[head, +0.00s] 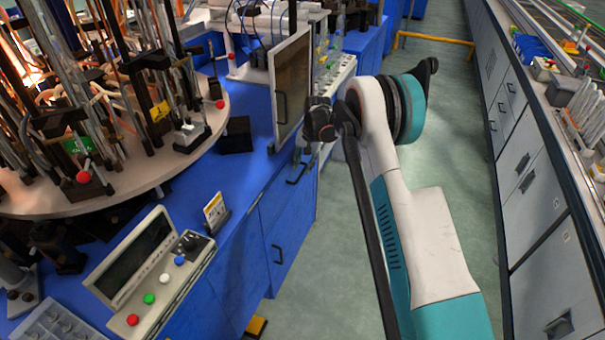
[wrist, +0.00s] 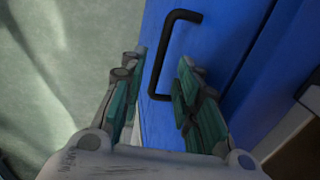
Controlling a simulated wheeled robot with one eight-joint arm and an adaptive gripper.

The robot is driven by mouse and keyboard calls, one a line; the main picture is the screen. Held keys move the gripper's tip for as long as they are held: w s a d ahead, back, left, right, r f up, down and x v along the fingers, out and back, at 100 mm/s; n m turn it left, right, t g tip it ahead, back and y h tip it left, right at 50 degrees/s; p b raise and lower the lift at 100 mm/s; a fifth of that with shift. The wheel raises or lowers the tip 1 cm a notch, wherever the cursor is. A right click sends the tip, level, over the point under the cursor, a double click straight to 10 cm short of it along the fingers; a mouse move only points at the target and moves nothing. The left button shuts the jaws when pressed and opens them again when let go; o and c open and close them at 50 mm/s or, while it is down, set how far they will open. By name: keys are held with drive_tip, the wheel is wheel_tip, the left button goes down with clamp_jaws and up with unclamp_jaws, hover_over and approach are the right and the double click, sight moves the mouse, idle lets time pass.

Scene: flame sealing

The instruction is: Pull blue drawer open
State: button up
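The blue drawer (wrist: 225,45) fills the upper right of the wrist view, with its front shut as far as I can see. Its black U-shaped handle (wrist: 161,58) stands out from the front. My gripper (wrist: 160,65) is open, with one green-padded finger on each side of the handle's long bar in the picture. A gap shows between the bar and the left finger. The right finger overlaps the handle's lower end in view, and I cannot tell whether it touches. In the head view, blue fronts with black handles (head: 297,173) line the bench side, close below my wrist.
Green floor (head: 350,270) lies open between the blue bench and the grey cabinets (head: 535,200) on the right. A framed panel (head: 292,85) stands at the bench edge beside my wrist. A control box with coloured buttons (head: 148,270) and a round machine table (head: 130,165) occupy the bench.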

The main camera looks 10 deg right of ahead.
sight(302, 173)
drive_tip(key=shift+w+a+f+b, duration=0.1)
drive_tip(key=shift+a+f+b, duration=0.1)
drive_tip(key=shift+f, duration=0.6)
drive_tip(key=shift+w+a+f+b, duration=0.1)
drive_tip(key=shift+f+b, duration=0.1)
drive_tip(key=shift+f, duration=0.55)
clamp_jaws()
drive_tip(key=shift+d, duration=0.1)
